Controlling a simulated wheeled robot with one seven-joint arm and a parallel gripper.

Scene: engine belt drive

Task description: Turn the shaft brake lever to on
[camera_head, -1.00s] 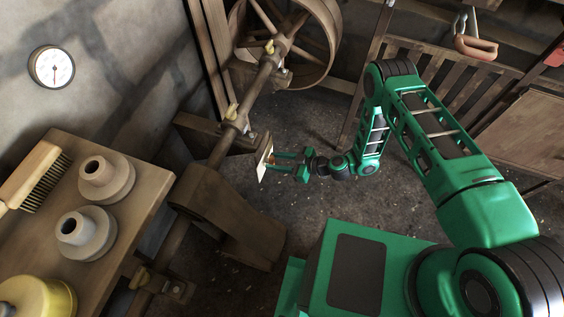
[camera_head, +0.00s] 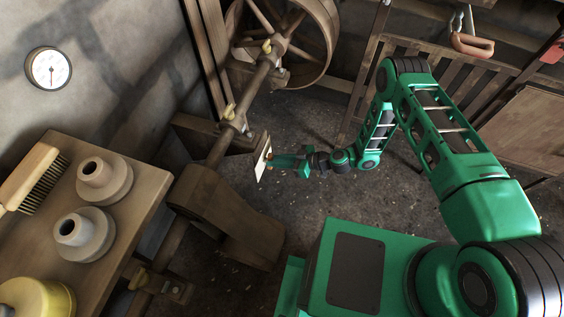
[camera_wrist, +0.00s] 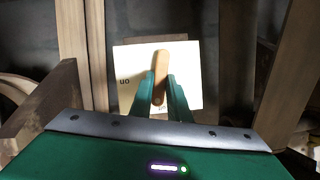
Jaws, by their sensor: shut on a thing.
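The shaft brake plate (camera_head: 262,158) is a pale panel beside the shaft in the head view. In the wrist view the plate (camera_wrist: 126,62) faces me, with small dark lettering at its left and part of another marking below the lever. The lever's wooden handle (camera_wrist: 160,77) stands nearly upright in front of the plate, leaning slightly. My gripper (camera_wrist: 159,92) is shut on the handle, one green finger on each side. In the head view my gripper (camera_head: 274,161) reaches the plate from the right, and the handle is mostly hidden there.
The long shaft (camera_head: 222,146) runs beside the plate to a spoked wheel (camera_head: 327,42). A wooden bench (camera_head: 145,182) at the left holds a brush (camera_head: 34,178) and two grey flanged parts. A gauge (camera_head: 49,69) hangs on the wall. Open floor (camera_head: 320,195) lies around my forearm.

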